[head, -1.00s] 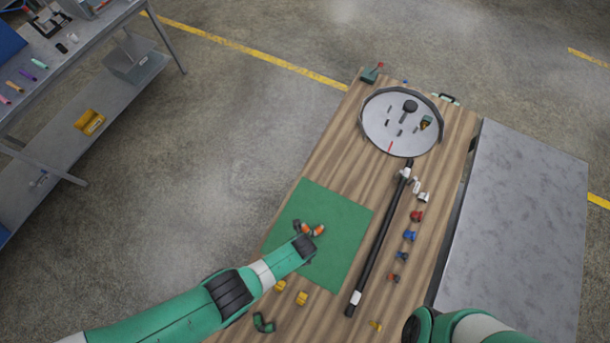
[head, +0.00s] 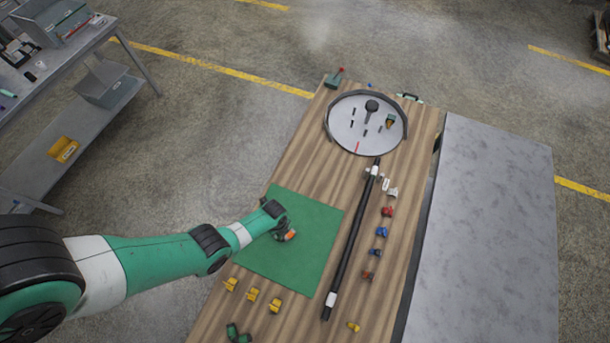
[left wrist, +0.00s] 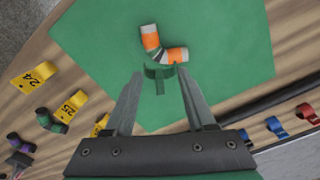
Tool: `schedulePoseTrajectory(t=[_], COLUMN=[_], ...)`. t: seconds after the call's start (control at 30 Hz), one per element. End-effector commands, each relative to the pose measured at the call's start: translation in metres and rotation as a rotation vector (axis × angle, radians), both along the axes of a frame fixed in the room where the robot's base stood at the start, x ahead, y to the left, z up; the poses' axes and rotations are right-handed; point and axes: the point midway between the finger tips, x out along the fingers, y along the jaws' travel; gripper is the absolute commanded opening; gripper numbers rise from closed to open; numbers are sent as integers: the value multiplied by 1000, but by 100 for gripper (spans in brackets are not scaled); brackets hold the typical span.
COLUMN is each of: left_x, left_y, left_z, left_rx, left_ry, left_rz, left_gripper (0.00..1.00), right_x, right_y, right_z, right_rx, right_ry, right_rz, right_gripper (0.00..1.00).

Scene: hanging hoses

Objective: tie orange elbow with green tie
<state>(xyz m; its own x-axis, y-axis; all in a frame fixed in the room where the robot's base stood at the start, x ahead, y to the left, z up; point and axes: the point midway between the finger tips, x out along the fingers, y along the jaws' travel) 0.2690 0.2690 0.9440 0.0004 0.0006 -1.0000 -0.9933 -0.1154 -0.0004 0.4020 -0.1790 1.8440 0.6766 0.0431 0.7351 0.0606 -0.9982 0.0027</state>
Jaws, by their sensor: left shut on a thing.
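The orange elbow (left wrist: 151,37), a short bent piece with orange and white bands, lies on the green mat (left wrist: 225,70). In the head view the elbow (head: 291,235) is partly hidden by my left gripper (head: 282,224), which is low over the mat. In the left wrist view my left gripper (left wrist: 163,88) is shut on the green tie (left wrist: 160,72), a C-shaped clip between its fingertips. The tie's opening faces the elbow's bend. The tie is beside the elbow, not around it; whether they touch is unclear. My right gripper is not in view.
Several yellow tagged pieces (head: 252,295) and a green elbow (head: 238,334) lie in front of the mat. A long black hose (head: 350,240) and coloured clips (head: 382,232) lie to its right. A round grey tray (head: 345,135) stands at the back.

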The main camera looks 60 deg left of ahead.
Motion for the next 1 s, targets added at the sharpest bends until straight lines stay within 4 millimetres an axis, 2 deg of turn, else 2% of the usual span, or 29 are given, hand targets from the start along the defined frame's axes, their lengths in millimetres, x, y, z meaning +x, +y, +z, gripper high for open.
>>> schedulePoseTrajectory(t=[0.03, 0.2, 0.63, 1.0], left_x=[-8, -15, -14, -14], left_y=[8, 20, 20, 20], left_z=[-4, -5, -8, -32], left_rx=[0, 0, 0, 0], left_ry=[2, 0, 0, 0], left_rz=[36, 86, 85, 85], left_gripper=[0, 0, 0, 0], right_x=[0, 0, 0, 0], right_y=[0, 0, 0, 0], right_z=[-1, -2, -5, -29], right_rx=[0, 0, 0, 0], right_ry=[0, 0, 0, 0], right_rz=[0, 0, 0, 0], right_gripper=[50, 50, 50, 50])
